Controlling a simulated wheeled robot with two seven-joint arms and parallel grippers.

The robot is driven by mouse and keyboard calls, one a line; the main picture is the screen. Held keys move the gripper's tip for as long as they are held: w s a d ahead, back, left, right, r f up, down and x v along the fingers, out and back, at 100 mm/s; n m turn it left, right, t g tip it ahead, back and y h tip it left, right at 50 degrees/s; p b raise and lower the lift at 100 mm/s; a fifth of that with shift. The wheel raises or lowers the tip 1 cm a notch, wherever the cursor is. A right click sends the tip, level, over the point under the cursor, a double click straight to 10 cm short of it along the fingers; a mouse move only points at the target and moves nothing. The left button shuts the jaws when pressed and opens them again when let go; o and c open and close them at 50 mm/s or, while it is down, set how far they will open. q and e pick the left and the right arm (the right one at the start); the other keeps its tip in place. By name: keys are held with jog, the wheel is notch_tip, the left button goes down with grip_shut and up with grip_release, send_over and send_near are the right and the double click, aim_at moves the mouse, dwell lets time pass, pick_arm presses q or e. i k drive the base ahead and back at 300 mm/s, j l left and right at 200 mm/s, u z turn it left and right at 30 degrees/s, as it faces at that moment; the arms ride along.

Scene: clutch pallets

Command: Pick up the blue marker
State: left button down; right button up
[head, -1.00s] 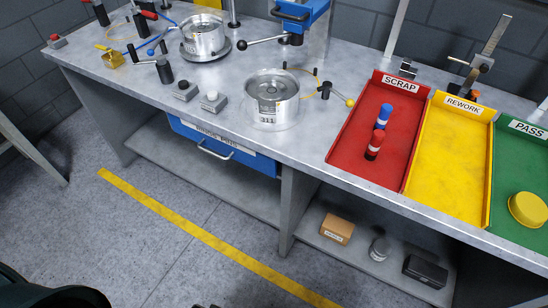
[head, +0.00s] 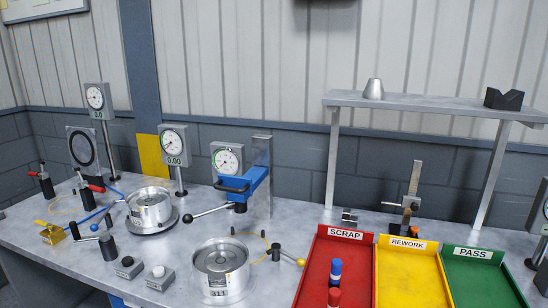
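The blue marker (head: 336,271) stands upright in the red SCRAP tray (head: 313,269), towards its right side.
Right of the red tray are a yellow REWORK tray (head: 405,280) and a green PASS tray (head: 480,283). Left of it stand a metal cylinder (head: 221,270) and a yellow-knobbed lever (head: 300,262). A raised shelf (head: 430,104) spans behind the trays.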

aim_at(337, 264)
jog(key=i+j+z, duration=0.1)
jog(key=j, duration=0.2)
jog(key=i+j+z, duration=0.25)
jog(key=j, duration=0.3)
jog(key=i+j+z, duration=0.1)
jog(key=j, duration=0.25)
jog(key=i, duration=0.05)
